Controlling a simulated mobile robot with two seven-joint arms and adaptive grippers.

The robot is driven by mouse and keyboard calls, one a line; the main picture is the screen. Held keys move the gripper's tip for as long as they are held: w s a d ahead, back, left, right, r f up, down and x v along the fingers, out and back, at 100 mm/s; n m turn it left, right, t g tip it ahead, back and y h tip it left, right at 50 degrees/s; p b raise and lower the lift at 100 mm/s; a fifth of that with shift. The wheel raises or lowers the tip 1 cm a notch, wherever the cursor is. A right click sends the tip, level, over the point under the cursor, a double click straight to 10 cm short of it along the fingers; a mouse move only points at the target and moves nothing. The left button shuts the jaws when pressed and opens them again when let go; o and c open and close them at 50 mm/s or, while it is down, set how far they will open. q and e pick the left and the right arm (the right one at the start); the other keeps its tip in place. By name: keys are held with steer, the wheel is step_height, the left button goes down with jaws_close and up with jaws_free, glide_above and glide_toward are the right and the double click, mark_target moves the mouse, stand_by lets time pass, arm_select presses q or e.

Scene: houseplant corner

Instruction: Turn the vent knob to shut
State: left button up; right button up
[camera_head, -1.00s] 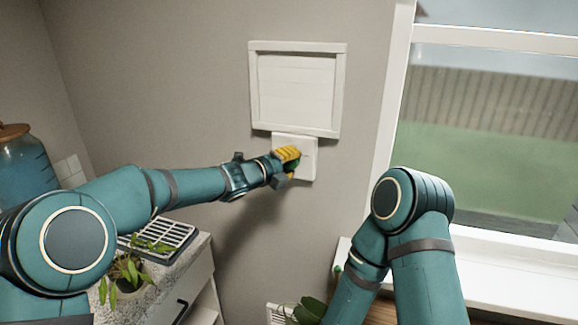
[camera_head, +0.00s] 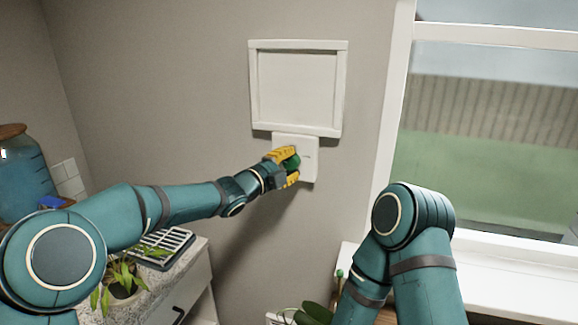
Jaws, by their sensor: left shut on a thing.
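The vent (camera_head: 296,90) is a white framed panel on the grey wall, and its face looks flat and plain. A small white plate (camera_head: 309,167) sits just below it. The green vent knob (camera_head: 292,162) is on this plate, partly covered by my left gripper (camera_head: 287,167). The left gripper is shut on the knob, with one yellow fingertip above it and one below. My right arm is folded at the lower right, and its gripper is out of view.
A window (camera_head: 490,130) with a white sill (camera_head: 510,276) is at right. At lower left, a potted plant (camera_head: 122,280) and a dark slatted tray (camera_head: 165,243) stand on a speckled counter. A blue jar (camera_head: 22,185) is at far left. Wall around the vent is clear.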

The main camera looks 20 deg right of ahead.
arm_select(q)
steer(key=shift+r, duration=0.1)
steer(key=o, duration=1.2)
steer(key=shift+d, duration=0.15)
steer(key=shift+s+a, duration=0.1)
steer(key=shift+a, duration=0.2)
steer(key=v, duration=1.1)
steer(key=shift+s+a, duration=0.2)
steer(key=shift+s, duration=0.05)
